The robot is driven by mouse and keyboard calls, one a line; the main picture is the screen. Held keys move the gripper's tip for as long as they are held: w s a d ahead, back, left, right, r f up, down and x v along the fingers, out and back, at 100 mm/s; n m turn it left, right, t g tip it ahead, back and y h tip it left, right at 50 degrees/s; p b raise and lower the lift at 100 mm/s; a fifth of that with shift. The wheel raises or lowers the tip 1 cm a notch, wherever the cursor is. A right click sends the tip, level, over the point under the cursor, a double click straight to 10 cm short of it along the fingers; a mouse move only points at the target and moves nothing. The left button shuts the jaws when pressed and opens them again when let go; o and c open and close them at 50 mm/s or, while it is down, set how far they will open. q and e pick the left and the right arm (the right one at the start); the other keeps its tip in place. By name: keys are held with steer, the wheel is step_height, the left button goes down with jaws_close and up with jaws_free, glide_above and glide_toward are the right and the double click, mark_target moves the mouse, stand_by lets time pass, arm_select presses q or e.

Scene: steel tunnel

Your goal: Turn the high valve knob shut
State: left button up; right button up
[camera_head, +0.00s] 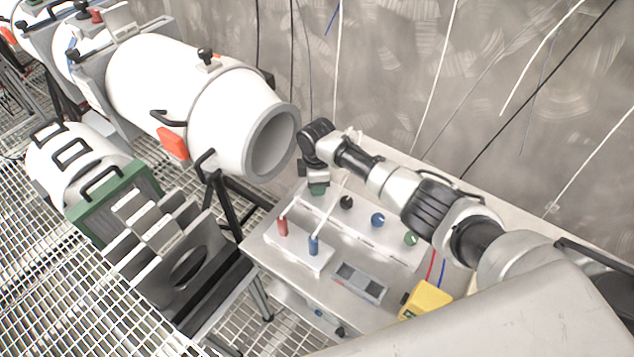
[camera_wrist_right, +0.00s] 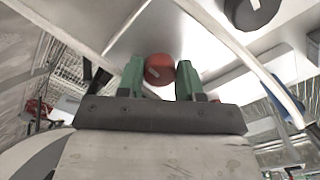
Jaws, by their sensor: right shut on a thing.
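My right gripper (camera_head: 317,188) points down over the far left end of the panel's row of knobs. In the right wrist view, its two green fingers (camera_wrist_right: 160,75) stand on either side of a round red knob (camera_wrist_right: 159,67) with a pale mark, and they are shut on it. In the head view this knob is hidden under the gripper. A black knob (camera_head: 347,202) sits just right of it and also shows in the wrist view (camera_wrist_right: 252,10). No label tells which knob is the high valve. My left gripper is not in view.
Blue (camera_head: 377,219) and green (camera_head: 411,239) knobs continue the row. Red (camera_head: 283,227) and blue (camera_head: 314,245) upright handles stand in front on the metal panel. A yellow box (camera_head: 427,299) lies at the right. A large white cylinder (camera_head: 225,110) rises at left, close to the gripper.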

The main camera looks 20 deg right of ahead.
steer(key=shift+n, duration=0.5)
steer(key=o, duration=0.9)
steer(key=shift+o, duration=0.2)
step_height(320, 180, up, 11)
steer(key=b, duration=0.1)
steer(key=shift+f, duration=0.15)
